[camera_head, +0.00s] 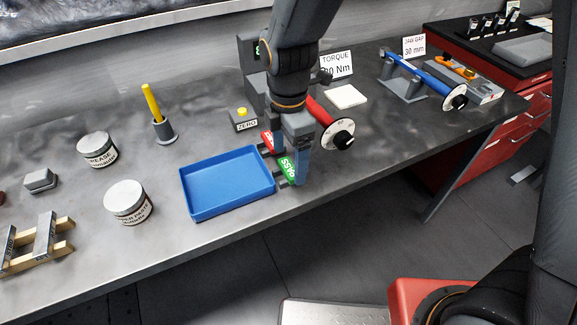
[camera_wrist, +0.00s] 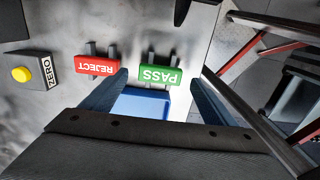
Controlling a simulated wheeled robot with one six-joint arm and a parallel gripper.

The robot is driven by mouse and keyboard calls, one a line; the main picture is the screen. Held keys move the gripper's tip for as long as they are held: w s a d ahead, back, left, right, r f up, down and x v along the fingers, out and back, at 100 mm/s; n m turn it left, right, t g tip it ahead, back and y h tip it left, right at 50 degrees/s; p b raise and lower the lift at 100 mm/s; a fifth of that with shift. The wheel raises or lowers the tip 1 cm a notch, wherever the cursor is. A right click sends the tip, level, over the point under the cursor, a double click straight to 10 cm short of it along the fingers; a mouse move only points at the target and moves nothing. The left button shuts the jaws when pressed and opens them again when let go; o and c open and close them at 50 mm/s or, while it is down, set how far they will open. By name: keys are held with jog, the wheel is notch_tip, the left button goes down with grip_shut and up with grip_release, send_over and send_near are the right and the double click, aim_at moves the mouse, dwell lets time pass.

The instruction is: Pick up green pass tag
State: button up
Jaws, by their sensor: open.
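The green PASS tag (camera_head: 287,168) stands near the front edge of the bench, at the right end of the blue tray, partly hidden by my gripper in the head view. In the wrist view the green tag (camera_wrist: 160,76) sits upside down across two grey prongs, between the blue fingers. My gripper (camera_wrist: 158,80) is open and empty, with a finger on either side of the tag. In the head view my gripper (camera_head: 298,172) points down right beside the tag. I cannot tell whether the fingers touch it.
A red REJECT tag (camera_wrist: 97,66) stands close beside the green one. The blue tray (camera_head: 232,206) lies left of my gripper. A ZERO box with a yellow button (camera_head: 243,119) and a red-handled torque tool (camera_head: 336,132) are near. The bench's front edge is close.

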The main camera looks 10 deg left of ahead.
jog(key=shift+f, duration=1.05)
jog(key=shift+c, duration=0.3)
jog(key=c, duration=1)
jog(key=shift+c, duration=0.2)
jog(key=shift+r, duration=0.15)
